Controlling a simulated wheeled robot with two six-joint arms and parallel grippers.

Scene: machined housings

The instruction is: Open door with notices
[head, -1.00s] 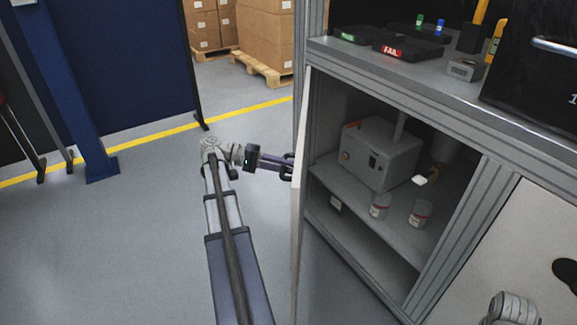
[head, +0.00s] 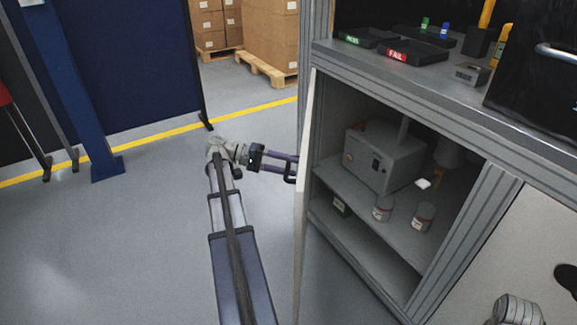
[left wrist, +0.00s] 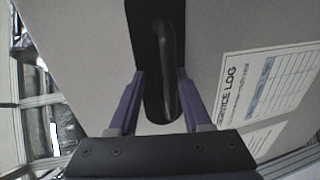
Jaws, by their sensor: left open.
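The cabinet door (head: 303,215) stands swung open and shows nearly edge-on in the head view. In the left wrist view its light face (left wrist: 80,50) carries a dark handle (left wrist: 170,65) on a black backing plate. A notice headed "SERVICE LOG" (left wrist: 262,85) is on the face right of the handle, with part of another sheet below it. My left gripper (head: 292,168) is on the door's outer side at the handle. Its open purple fingers (left wrist: 160,85) lie on either side of the handle, with gaps visible. My right gripper does not show.
The open cabinet holds a grey machine (head: 383,158) and jars (head: 383,209) on its shelf. Trays (head: 412,55) and small items stand on the worktop. A blue post (head: 85,110) stands at left. Bare floor (head: 130,240) lies left of the door.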

